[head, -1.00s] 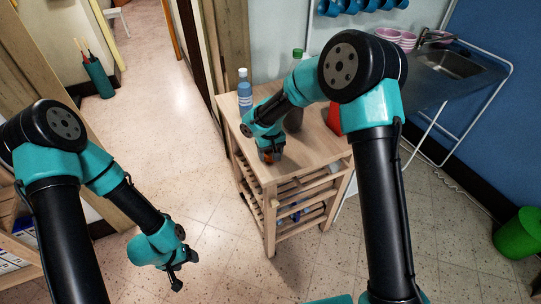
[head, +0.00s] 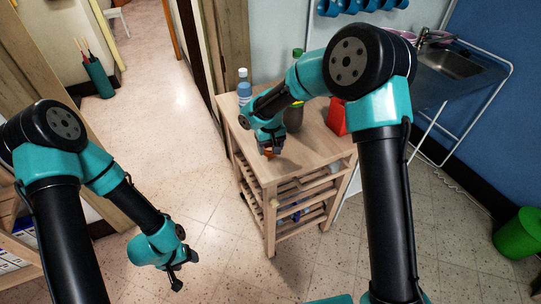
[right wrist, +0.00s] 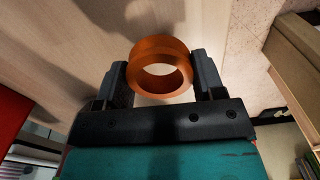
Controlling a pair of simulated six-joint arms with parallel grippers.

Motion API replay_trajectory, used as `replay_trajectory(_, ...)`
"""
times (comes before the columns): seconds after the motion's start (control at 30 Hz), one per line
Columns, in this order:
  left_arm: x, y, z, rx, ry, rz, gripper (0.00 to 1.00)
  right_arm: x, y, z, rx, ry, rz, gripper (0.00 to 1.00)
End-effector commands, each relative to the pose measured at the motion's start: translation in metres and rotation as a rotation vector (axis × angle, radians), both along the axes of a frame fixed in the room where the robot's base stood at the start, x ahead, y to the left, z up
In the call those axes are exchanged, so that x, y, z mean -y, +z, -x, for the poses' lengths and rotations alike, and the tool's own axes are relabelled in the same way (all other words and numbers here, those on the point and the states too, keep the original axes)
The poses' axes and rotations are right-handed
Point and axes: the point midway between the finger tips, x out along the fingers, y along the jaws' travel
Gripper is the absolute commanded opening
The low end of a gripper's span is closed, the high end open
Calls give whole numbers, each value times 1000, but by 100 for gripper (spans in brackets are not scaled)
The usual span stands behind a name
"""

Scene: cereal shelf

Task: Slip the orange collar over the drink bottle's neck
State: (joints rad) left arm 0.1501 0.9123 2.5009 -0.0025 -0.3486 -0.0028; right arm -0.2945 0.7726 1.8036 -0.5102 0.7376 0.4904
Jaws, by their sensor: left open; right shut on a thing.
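The orange collar (right wrist: 160,46) is a thick ring between the two fingers of my right gripper (right wrist: 160,74) in the right wrist view. The gripper is shut on it, and its hole is clear. In the head view my right gripper (head: 270,148) is over the front of the wooden trolley top, with a little of the collar (head: 267,152) showing below it. A blue bottle (head: 244,93) with a pale cap stands upright at the trolley's back left, apart from the gripper. My left gripper (head: 178,278) is open and empty, low over the floor at the left.
A dark bottle with a green cap (head: 294,116) stands behind my right forearm, partly hidden. A red object (head: 336,117) is at the right of the trolley top (head: 312,150). The trolley's front and left edges are close to the right gripper.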

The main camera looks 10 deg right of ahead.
Motion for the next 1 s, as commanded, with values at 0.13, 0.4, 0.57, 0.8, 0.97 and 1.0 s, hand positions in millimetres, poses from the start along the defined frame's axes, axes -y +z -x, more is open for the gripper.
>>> replay_trajectory(0.13,0,0,0,0,0,0,62,0,2,0,0,0,0,29)
replay_trajectory(0.4,0,0,0,0,0,0,62,2,2,0,0,-7,0,29)
replay_trajectory(0.57,0,0,0,0,0,0,62,23,13,5,2,-103,-1,29)
replay_trajectory(0.8,0,0,0,0,0,0,62,82,42,24,1,-400,-1,29)
replay_trajectory(0.97,0,0,0,0,0,0,62,101,51,33,0,-509,0,29)
replay_trajectory(1.0,0,0,0,0,0,0,62,102,52,33,0,-516,0,29)
